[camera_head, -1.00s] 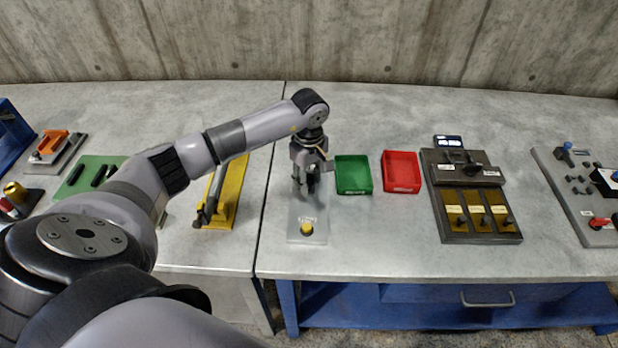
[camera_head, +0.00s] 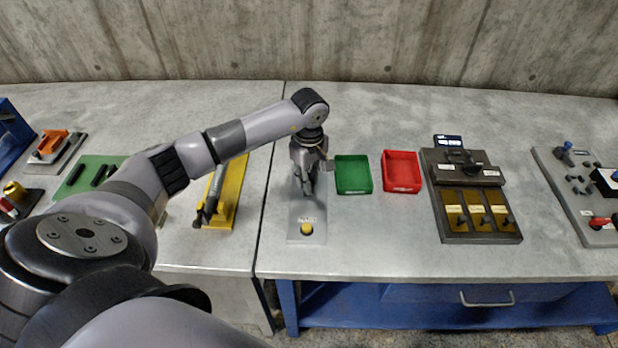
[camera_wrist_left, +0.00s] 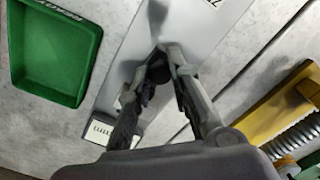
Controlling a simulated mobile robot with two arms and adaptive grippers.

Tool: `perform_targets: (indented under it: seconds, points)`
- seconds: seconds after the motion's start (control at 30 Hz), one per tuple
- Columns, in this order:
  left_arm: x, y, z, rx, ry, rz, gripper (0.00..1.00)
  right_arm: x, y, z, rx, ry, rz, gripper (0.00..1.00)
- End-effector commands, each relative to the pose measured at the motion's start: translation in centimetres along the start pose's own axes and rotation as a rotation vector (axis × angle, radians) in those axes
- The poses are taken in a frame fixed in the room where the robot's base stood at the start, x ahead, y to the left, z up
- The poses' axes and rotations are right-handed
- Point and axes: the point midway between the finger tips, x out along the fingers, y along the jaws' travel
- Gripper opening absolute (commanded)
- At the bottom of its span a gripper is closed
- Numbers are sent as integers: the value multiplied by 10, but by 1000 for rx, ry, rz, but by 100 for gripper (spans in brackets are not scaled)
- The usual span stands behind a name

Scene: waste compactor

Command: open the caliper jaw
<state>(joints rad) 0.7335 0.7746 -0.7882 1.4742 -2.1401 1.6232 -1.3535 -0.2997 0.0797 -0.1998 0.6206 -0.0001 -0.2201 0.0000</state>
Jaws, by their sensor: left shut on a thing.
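My left gripper (camera_head: 308,188) points down over a light grey plate (camera_head: 293,236) with a yellow button (camera_head: 306,228) at its near end. In the left wrist view, the gripper (camera_wrist_left: 160,68) has its fingers close together around a small dark part (camera_wrist_left: 157,75) at the plate. The fingers hide most of this part, so I cannot tell its full shape. I cannot clearly make out a caliper jaw. A dark fixture (camera_head: 482,231) with a small lit display (camera_head: 448,141) stands to the right. My right gripper is not in view.
A green tray (camera_head: 353,188) stands just right of the gripper, with a red tray (camera_head: 401,187) beyond it. A yellow stand (camera_head: 233,190) is on the left. More tools and a grey panel stand at the table's sides. The back of the table is clear.

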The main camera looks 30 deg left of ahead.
Motion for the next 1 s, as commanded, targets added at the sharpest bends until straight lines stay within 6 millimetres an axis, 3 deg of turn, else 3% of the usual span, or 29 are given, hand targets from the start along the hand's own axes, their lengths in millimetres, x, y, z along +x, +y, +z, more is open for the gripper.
perform_targets:
  seconds: [0.3, 0.57, 0.6, 0.87, 1.0]
  points:
    - [0, -16, 14, 0, 3, 0, 0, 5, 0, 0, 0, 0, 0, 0]
    - [0, -16, 15, -1, 1, -1, 0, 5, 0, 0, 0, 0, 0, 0]
    - [0, -16, 15, -1, 1, 0, 21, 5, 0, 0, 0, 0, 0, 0]
    - [0, -16, 15, -1, 1, 0, 38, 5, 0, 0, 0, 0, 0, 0]
    - [0, -16, 15, -1, 0, 0, 39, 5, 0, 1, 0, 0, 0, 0]
